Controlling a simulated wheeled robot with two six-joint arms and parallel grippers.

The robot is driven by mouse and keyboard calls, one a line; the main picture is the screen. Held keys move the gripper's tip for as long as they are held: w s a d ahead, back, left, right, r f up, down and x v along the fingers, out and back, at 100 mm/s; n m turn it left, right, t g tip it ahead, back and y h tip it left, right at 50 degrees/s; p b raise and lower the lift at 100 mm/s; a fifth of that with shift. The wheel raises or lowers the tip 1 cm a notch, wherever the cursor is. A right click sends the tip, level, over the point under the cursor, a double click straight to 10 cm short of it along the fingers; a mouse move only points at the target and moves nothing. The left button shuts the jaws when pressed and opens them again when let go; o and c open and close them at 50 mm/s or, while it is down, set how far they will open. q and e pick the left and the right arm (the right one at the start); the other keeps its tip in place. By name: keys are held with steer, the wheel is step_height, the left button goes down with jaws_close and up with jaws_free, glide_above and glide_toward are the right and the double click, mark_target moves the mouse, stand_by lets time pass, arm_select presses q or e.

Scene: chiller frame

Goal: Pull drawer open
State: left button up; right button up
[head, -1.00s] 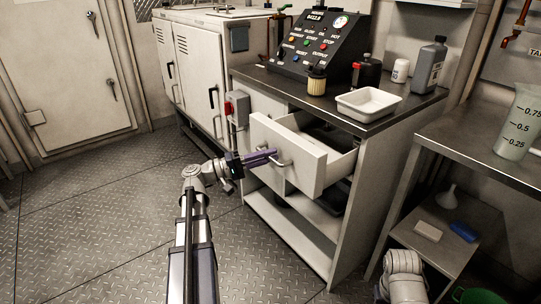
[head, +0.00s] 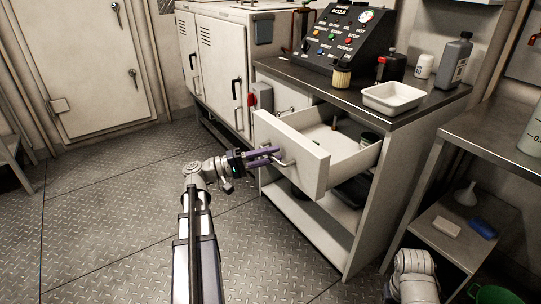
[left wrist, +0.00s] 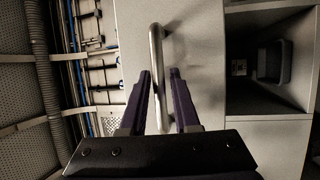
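The white drawer (head: 291,151) stands well out of the cabinet below the dark counter, and its inside shows with a few small items. Its metal handle (head: 284,158) is on the front panel. My left gripper (head: 276,154) is at this handle. In the left wrist view the handle (left wrist: 157,55) runs upright between the two purple fingers of the left gripper (left wrist: 160,74). A narrow gap shows beside the bar, so the fingers look open around it. My right gripper is not in view; only part of that arm shows at the lower right.
A white tray (head: 393,98), a bottle (head: 454,60) and a control panel (head: 343,38) stand on the counter. An open shelf (head: 306,212) lies below the drawer. A metal side table (head: 503,137) is at the right.

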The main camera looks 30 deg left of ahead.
arm_select(q)
steer(key=b+v, duration=0.1)
steer(key=v, duration=0.6)
steer(key=shift+s+a, duration=0.25)
steer(key=shift+a, duration=0.05)
stand_by(0.5)
